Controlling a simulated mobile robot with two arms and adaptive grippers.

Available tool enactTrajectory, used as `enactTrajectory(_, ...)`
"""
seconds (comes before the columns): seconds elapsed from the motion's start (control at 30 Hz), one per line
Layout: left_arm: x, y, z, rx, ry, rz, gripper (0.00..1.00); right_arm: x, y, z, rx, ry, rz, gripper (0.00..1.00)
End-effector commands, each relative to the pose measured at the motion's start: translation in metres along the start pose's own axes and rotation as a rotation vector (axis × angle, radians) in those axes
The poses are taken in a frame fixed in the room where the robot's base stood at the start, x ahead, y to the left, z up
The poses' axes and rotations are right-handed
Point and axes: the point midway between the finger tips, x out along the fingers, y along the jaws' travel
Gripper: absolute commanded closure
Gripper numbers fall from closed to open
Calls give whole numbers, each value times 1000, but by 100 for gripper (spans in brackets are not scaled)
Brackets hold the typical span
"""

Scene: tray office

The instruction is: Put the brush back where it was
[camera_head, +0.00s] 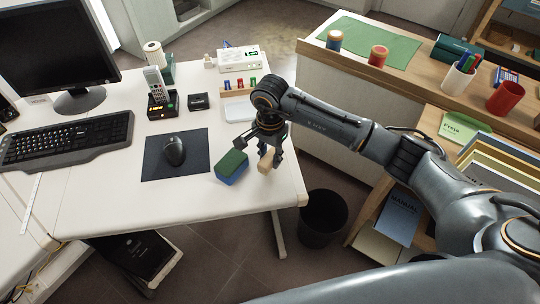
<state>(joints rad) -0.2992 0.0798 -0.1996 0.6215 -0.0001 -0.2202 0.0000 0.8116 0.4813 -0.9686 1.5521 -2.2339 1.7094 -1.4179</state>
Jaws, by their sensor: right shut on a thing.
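My right gripper (269,155) points down over the right front part of the white desk (110,205). It is shut on a small tan, wooden-looking piece (265,161), which I take to be the brush. The fingers hide part of it, and I cannot tell whether its lower end touches the desk. A green-topped blue block (231,167) lies on the desk just left of the gripper. My left gripper is not in view.
A mouse (174,151) on a dark mat (172,165), a phone (157,90) and a small rack (239,86) stand on the desk. A black bin (323,217) is on the floor beyond the right edge. The front desk area is clear.

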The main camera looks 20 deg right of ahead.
Motion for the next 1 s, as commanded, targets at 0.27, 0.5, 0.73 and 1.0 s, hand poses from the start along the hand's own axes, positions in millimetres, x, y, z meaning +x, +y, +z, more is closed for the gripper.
enactTrajectory(0.27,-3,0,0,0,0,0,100,10,-1,-1,1,1,-3,96)
enactTrajectory(0.5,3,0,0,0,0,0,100,15,-1,-1,1,2,-3,96)
enactTrajectory(0.73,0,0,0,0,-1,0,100,13,-1,-1,1,1,-2,48)
enactTrajectory(1.0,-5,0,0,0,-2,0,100,8,-1,0,1,0,-2,48)
